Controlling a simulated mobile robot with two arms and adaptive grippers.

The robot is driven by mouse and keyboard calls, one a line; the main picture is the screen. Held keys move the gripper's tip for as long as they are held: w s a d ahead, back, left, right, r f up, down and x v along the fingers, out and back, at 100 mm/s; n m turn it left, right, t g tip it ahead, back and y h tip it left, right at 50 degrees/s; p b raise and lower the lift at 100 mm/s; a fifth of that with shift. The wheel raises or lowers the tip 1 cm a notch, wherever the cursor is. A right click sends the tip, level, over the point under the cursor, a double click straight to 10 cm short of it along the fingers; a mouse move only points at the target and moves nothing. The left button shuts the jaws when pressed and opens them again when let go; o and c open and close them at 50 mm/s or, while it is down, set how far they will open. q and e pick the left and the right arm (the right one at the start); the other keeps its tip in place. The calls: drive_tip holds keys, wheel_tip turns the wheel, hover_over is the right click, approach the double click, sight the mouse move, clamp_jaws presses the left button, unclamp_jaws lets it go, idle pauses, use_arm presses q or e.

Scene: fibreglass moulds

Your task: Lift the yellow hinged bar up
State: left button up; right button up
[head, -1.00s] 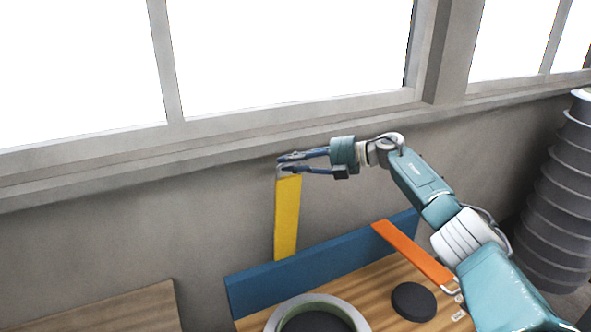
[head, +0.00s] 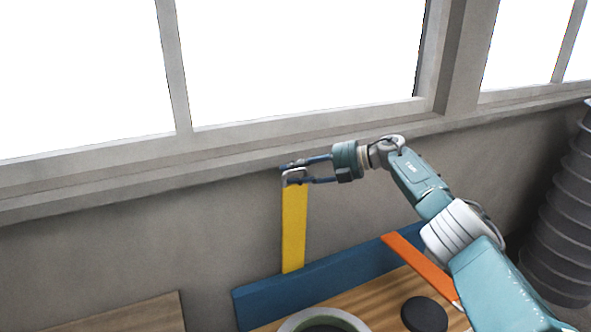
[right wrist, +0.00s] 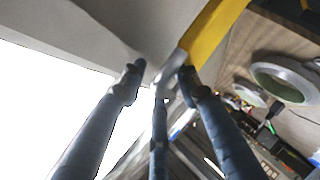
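The yellow hinged bar (head: 294,230) stands upright behind the blue board, close to the grey wall. A small metal handle (head: 296,178) is at its top end. My right gripper (head: 290,173) is at this handle, reaching in from the right, with its fingers apart. In the right wrist view the yellow bar (right wrist: 212,30) comes in from the top. Its handle (right wrist: 172,72) lies between the spread fingers of my right gripper (right wrist: 160,80), nearer the right finger. The bar's hinge is hidden. My left gripper is not in view.
The blue board (head: 320,284) runs along the back of the wooden worktop. An orange bar (head: 420,268) lies to the right, partly behind my arm. A black disc (head: 424,315) and a pale green ring (head: 325,318) are in front.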

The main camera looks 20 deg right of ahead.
drive_tip(key=shift+w+r, duration=0.1)
drive_tip(key=shift+d, duration=0.1)
drive_tip(key=v, duration=1.1)
drive_tip(key=shift+s+d, duration=0.25)
drive_tip(key=shift+d, duration=0.05)
drive_tip(key=shift+d, duration=0.1)
